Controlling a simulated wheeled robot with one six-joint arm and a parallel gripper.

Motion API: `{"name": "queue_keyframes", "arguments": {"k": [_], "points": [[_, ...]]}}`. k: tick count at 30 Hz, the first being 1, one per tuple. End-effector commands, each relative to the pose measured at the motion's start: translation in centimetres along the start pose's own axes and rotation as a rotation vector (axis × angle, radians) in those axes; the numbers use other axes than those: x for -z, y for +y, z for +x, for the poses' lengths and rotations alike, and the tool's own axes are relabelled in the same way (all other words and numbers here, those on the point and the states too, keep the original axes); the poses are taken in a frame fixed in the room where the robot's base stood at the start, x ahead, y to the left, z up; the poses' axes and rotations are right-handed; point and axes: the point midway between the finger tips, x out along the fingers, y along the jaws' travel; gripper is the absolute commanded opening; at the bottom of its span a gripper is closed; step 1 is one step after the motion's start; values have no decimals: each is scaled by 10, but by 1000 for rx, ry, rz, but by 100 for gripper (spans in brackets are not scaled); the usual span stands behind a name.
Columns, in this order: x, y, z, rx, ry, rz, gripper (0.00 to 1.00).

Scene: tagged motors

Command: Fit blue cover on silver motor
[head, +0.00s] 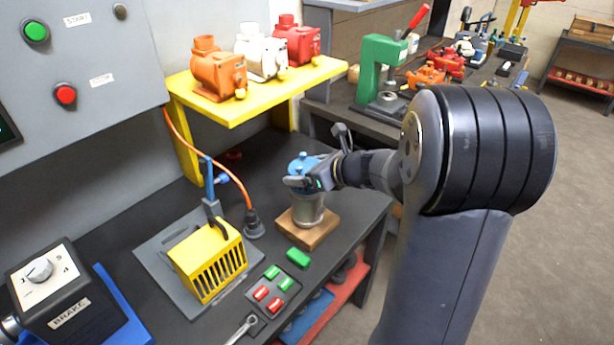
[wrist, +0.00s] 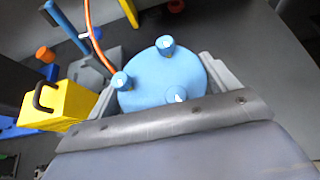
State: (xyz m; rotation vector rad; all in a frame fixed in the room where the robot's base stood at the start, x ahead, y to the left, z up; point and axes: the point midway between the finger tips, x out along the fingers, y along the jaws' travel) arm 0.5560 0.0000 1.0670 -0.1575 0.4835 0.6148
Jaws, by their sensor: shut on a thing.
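The silver motor (head: 308,210) stands upright on a wooden block on the dark bench in the head view. The blue cover (head: 304,162) is at the motor's top, and my gripper (head: 300,182) is shut on it from the right. In the wrist view the blue cover (wrist: 165,80) is a round disc with small knobs, held between the two jaws (wrist: 168,92). The motor is hidden under the cover there. I cannot tell whether the cover is seated on the motor or just above it.
A yellow slotted box (head: 208,262) with a black handle stands left of the motor. A blue post (head: 209,180) and orange cable (head: 230,175) are behind it. A yellow shelf (head: 255,92) with orange, white and red motors overhangs the back. Red and green blocks lie in front.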

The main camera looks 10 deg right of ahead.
Motion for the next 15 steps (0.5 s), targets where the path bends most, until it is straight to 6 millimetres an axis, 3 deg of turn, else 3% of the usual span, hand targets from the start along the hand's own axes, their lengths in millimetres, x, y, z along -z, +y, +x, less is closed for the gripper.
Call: {"name": "queue_keyframes", "arguments": {"k": [3,15], "points": [[12,0,6,0,0,0,50],[16,0,9,1,-2,-1,50]]}}
